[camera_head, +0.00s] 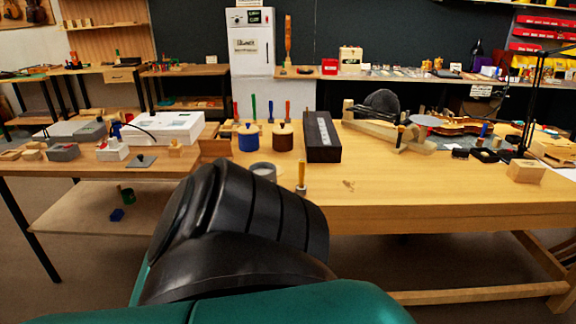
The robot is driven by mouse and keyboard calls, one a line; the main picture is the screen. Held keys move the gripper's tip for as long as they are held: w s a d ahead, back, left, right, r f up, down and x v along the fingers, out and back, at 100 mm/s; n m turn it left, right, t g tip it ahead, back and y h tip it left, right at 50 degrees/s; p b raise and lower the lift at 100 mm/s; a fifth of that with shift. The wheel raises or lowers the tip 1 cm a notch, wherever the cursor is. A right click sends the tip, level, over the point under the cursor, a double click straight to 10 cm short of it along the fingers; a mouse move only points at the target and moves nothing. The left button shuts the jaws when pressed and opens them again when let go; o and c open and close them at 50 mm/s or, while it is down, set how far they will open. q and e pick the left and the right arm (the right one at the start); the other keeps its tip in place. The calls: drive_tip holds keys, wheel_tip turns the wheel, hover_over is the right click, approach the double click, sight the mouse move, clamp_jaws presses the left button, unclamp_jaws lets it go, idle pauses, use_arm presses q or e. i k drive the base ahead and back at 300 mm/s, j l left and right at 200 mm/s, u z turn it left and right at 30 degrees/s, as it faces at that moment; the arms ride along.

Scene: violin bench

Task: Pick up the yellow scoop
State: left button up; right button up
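A slim thing with a yellow handle (301,173) stands upright near the front edge of the wooden bench, just right of a grey round tin (263,171). No other clear yellow scoop shows. A large black and teal link of my own arm fills the lower middle and hides part of the bench front. Neither of my grippers shows in the head view.
The bench front right of the handle is mostly clear.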

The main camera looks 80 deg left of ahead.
sight(301, 189)
drive_tip(key=u, duration=2.5)
drive_tip(key=i+j, duration=0.1)
drive_tip(key=j, duration=0.25)
drive_tip(key=i+j+u, duration=0.15)
drive_tip(key=j, duration=0.2)
